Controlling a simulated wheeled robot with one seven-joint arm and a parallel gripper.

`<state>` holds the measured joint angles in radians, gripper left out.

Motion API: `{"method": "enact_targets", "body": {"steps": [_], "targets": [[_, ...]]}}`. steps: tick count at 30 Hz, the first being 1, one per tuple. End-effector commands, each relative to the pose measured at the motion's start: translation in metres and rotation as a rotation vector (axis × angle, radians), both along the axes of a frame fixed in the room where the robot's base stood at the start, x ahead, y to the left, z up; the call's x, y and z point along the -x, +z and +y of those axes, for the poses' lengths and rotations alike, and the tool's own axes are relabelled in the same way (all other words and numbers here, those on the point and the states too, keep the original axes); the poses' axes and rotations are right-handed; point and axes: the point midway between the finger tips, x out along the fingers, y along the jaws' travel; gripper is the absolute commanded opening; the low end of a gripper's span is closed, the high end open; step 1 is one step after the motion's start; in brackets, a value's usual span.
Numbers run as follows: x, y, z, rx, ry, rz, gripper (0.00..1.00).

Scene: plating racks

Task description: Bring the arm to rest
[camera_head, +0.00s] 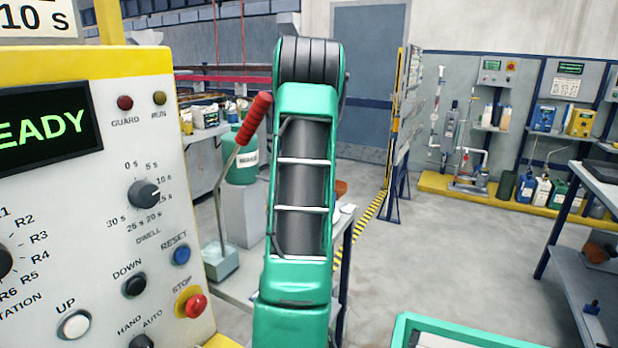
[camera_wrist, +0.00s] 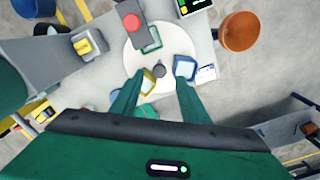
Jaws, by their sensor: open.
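My green arm (camera_head: 303,190) stands raised in the middle of the head view, beside the control panel. Its far end and my gripper are hidden there. In the wrist view my gripper (camera_wrist: 160,84) is open, its two green fingers apart with nothing held between them. Beyond the fingers is a round white disc (camera_wrist: 133,62) with a dark central knob (camera_wrist: 158,70). Small blue (camera_wrist: 185,67), yellow (camera_wrist: 149,83) and green (camera_wrist: 153,42) framed pieces lie around the knob. I cannot tell how far the fingers are from them.
The control panel (camera_head: 110,130) with a READY display (camera_head: 45,125) stands close at left. A red-handled lever (camera_head: 253,118) is beside my arm. A green-rimmed tray (camera_head: 450,328) is at bottom right. An orange-brown bowl (camera_wrist: 239,31) shows in the wrist view.

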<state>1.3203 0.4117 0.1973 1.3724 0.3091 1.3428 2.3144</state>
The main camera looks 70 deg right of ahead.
Motion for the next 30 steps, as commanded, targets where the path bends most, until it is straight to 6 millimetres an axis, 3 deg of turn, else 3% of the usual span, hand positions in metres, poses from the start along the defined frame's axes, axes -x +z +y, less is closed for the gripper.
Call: {"method": "enact_targets", "body": {"steps": [6,24,30], "targets": [[-0.007,0.012,0.005,0.001,0.009,-0.001,0.41],[-0.009,0.013,0.008,0.001,0.017,0.0,0.41],[-0.016,0.033,0.033,0.03,0.14,0.015,0.41]]}}
